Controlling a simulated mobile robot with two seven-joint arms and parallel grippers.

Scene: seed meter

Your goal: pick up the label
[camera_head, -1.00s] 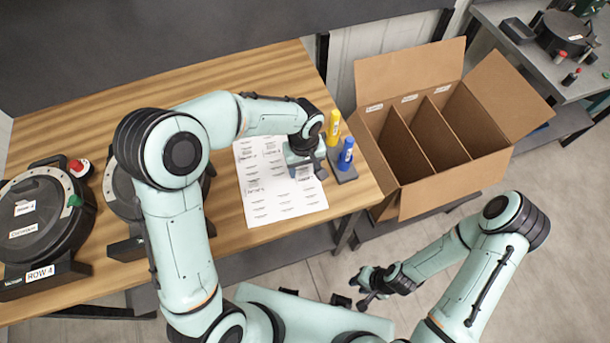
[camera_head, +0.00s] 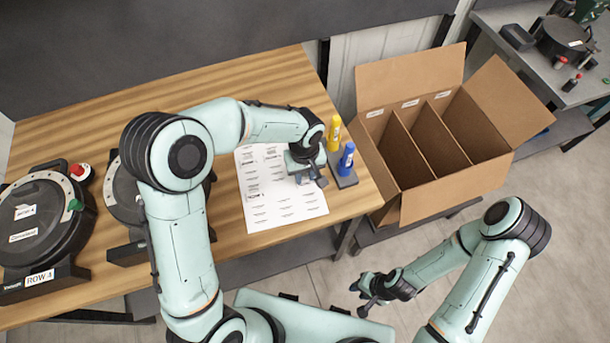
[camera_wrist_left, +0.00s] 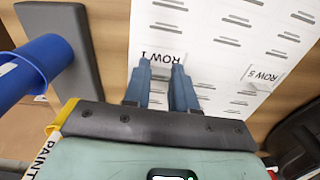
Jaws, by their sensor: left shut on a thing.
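The label marked ROW 1 (camera_wrist_left: 164,57) is a small white strip at the edge of the printed white sheet (camera_wrist_left: 200,50). In the left wrist view my left gripper (camera_wrist_left: 161,72) has its two blue fingers close together, shut on this label. In the head view the same gripper (camera_head: 308,180) is low over the right part of the sheet (camera_head: 270,213) and hides the label there. A second label marked ROW 5 (camera_wrist_left: 264,76) lies further right on the sheet. My right gripper (camera_head: 368,290) hangs away from the table; its finger gap is unclear.
A yellow marker (camera_head: 333,134) and a blue marker (camera_head: 346,160) stand in a dark holder beside the gripper. An open cardboard box (camera_head: 430,192) with three compartments is to the right. A black round seed meter (camera_head: 40,225) with labels stands at the left.

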